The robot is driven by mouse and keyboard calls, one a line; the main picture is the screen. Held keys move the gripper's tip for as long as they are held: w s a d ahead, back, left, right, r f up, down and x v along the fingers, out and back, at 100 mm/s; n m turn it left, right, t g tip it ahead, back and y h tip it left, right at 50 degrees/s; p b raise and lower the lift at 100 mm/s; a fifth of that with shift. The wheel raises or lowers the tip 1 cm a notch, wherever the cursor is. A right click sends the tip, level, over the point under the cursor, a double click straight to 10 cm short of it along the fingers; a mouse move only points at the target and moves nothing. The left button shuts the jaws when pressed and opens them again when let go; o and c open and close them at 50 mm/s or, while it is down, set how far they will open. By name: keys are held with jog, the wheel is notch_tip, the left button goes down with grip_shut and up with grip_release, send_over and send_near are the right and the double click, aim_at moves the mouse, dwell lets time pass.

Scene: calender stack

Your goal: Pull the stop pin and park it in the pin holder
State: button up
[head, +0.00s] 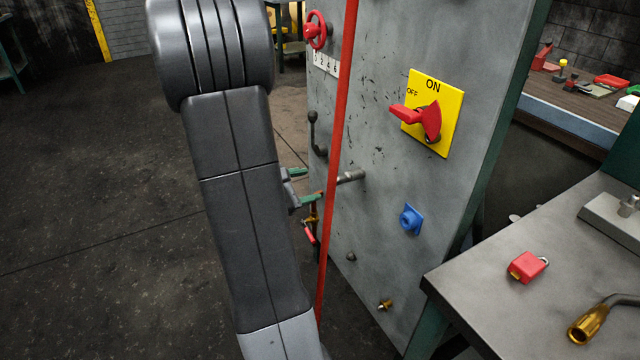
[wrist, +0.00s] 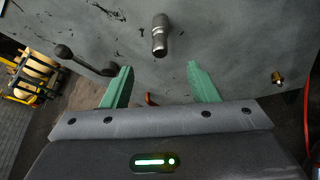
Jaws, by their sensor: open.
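A grey metal pin (head: 351,176), which looks like the stop pin, sticks out of the grey panel. It also shows in the wrist view (wrist: 160,36), at top centre, ahead of and between my fingertips. My gripper (head: 303,185) is open, its green fingers apart and empty, left of the pin with a gap between. In the wrist view, my gripper (wrist: 160,75) has one finger on each side of the pin's line. A blue square fitting with a round centre (head: 411,219), possibly the pin holder, is on the panel, lower right of the pin.
A red upright bar (head: 339,130) crosses in front of the panel (head: 375,60). A black ball-ended lever (head: 315,135) is left of the pin. A red switch (head: 425,115) is above right. A brass fitting (head: 385,304) is low. A bench (head: 480,265) holds a red padlock (head: 527,267).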

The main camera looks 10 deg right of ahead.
aim_at(337, 179)
jog(key=b+x, duration=0.1)
jog(key=x, duration=1.2)
jog(key=shift+d, duration=0.2)
grip_shut()
jog(key=shift+a, duration=0.2)
jog(key=shift+s+a+b, duration=0.25)
jog(key=shift+s+a, duration=0.1)
jog(key=shift+a, duration=0.55)
jog(key=shift+s+a+b, duration=0.3)
jog(key=shift+s+a, duration=0.05)
jog(key=shift+a, duration=0.5)
jog(key=shift+s+a+b, duration=0.25)
jog(key=shift+s+a, duration=0.1)
jog(key=shift+a, duration=0.55)
